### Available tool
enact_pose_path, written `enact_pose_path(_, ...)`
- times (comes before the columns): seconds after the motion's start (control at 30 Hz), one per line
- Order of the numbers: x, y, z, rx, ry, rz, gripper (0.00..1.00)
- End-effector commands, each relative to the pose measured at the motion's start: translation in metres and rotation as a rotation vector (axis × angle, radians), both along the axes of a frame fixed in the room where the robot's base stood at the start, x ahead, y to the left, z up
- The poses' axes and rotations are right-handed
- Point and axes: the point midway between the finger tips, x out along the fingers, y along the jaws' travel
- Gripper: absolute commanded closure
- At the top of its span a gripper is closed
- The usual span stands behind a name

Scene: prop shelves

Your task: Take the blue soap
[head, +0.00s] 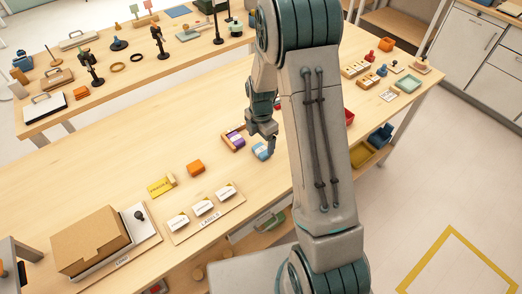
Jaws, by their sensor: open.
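A light blue block (261,152), which looks like the blue soap, lies on the near wooden table just left of my arm. My gripper (270,144) points down at its right side, very close above or beside it. The fingers are small here and partly overlap the block's edge, so I cannot tell whether they touch it. My gripper is open.
An orange block (195,167), a yellow box (161,186) and a board with several white labelled cards (228,190) lie to the left. A cardboard box (90,243) stands at the near left. My arm hides part of the table, where a red item (349,117) shows.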

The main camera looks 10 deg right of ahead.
Motion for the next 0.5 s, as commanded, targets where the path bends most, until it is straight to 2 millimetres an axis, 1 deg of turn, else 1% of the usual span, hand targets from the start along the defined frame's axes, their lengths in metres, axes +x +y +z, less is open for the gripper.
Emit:
enact_pose_path(0.2, -0.002, -0.001, -0.027, -0.001, 0.005, 0.0, 0.18)
enact_pose_path(0.27, -0.002, -0.001, -0.033, 0.0, 0.003, -0.001, 0.18)
enact_pose_path(0.4, -0.002, -0.001, -0.04, -0.001, 0.002, 0.0, 0.18)
enact_pose_path(0.5, -0.002, -0.001, -0.04, 0.0, 0.001, 0.0, 0.18)
